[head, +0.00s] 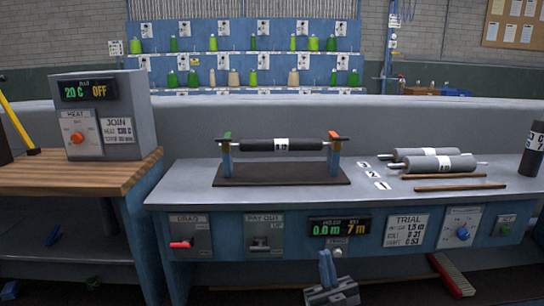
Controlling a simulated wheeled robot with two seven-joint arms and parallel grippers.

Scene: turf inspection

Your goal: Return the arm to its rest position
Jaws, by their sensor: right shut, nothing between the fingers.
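My right gripper (327,267) shows at the bottom centre, in front of the bench's front panel and below its top. Its blue fingers point up and are together, with nothing between them. Its grey body shows at the bottom edge; the rest of the arm is out of the picture. I cannot make out my left gripper in this view.
The grey bench (190,180) carries a dark roller (260,145) on a stand, with more rollers (433,165) at the right. A wooden table (90,178) with a heater box (105,110) stands left. A red-headed brush (452,275) leans below the bench.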

